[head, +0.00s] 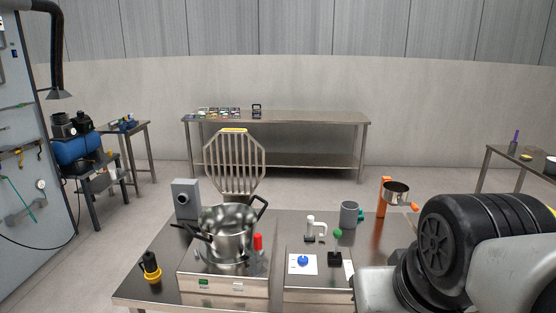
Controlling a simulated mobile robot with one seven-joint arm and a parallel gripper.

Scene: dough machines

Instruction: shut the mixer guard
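The mixer guard (235,166) is a flat frame of pale metal bars with a yellow strip along its top edge. It stands upright behind the mixer bowl (229,232), so the bowl is uncovered at the top. The bowl is shiny steel with dark handles and sits on the mixer base (222,286). The base has a green switch and a white label on its front. The guard's lower edge is hidden behind the bowl. My arm fills the lower right, but my gripper is outside the picture.
A red-topped part (258,243) stands beside the bowl. A grey box (186,197) is left of the guard. A black and yellow knob (150,266) sits at the table's left. A panel with a blue button (303,261), a grey cup (350,214) and an orange stand (384,196) are to the right.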

